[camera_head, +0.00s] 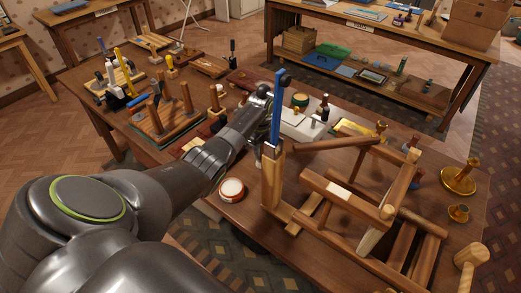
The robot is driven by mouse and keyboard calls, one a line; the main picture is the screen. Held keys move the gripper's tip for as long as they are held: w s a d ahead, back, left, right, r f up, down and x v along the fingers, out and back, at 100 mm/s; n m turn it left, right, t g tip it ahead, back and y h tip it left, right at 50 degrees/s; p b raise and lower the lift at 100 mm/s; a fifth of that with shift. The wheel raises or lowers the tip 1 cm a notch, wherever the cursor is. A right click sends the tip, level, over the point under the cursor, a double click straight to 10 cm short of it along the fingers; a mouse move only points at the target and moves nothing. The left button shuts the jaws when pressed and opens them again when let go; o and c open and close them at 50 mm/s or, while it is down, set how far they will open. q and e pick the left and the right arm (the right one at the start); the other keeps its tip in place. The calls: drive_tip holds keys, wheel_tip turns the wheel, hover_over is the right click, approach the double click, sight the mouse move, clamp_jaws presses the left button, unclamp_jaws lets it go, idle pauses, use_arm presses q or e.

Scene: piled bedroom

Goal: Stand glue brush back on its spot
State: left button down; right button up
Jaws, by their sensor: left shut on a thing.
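My left gripper (270,92) is over the middle of the workbench (228,212), partly hidden behind an upright blue bar (277,112). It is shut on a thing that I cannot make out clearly. The blue bar stands directly above a wooden post (272,182) of a chair-like frame. Whether the bar touches the gripper I cannot tell. I cannot pick out the glue brush or its spot for sure. My right gripper is not in view.
The wooden frame (345,200) fills the bench's right half. A round red-and-white tin (231,189) is left of the post. A peg rack (166,122) and tools crowd the left. Small bottles (323,107) stand behind.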

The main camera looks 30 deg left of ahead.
use_arm(q)
drive_tip(key=shift+f+b, duration=0.6)
drive_tip(key=shift+f, duration=0.3)
drive_tip(key=c, duration=1.1)
unclamp_jaws()
drive_tip(key=shift+r, duration=0.1)
wheel_tip(320, 180, up, 8)
drive_tip(key=p, duration=0.8)
